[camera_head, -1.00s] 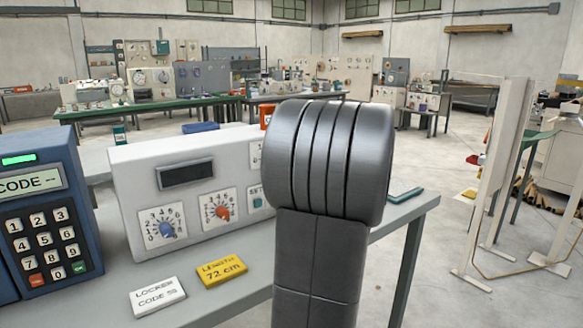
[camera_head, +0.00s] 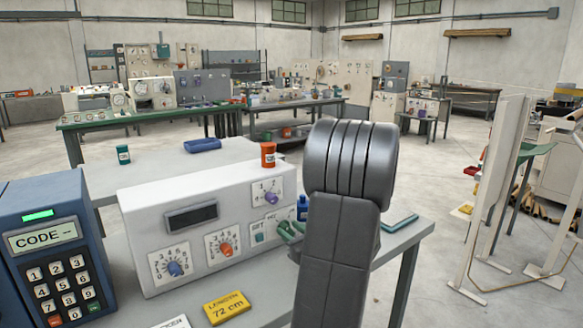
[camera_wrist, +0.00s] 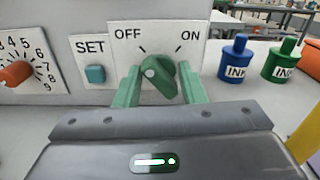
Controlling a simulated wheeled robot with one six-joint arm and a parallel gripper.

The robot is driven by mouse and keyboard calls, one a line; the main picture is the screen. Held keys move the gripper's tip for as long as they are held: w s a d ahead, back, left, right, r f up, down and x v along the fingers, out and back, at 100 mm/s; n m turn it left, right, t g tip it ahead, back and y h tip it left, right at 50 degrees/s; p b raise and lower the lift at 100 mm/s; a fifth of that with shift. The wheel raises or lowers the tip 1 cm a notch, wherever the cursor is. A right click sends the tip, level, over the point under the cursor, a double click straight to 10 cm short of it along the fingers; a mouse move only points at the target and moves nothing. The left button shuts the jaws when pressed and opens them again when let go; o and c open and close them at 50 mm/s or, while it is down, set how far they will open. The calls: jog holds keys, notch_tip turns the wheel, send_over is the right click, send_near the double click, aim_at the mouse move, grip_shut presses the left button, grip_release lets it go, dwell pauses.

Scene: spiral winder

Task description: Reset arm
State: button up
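My gripper (camera_wrist: 160,82) has two green fingers, set apart on either side of a green OFF/ON knob (camera_wrist: 160,77) on the white machine's front. The knob sits between the fingers, which look open; whether they touch it is hard to tell. The knob is tilted, with a pale spot on its upper left. In the head view my gripper (camera_head: 291,233) shows only partly at the white control box (camera_head: 140,225); my dark arm hides the rest, including the knob.
A blue keypad box (camera_head: 50,245) stands left of the control box. Blue (camera_wrist: 235,58) and green (camera_wrist: 280,58) ink bottles stand right of the knob. An orange-red jar (camera_head: 268,155) is behind the box.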

jog(key=shift+r+m+p, duration=0.1)
jog(key=shift+m+p, duration=0.5)
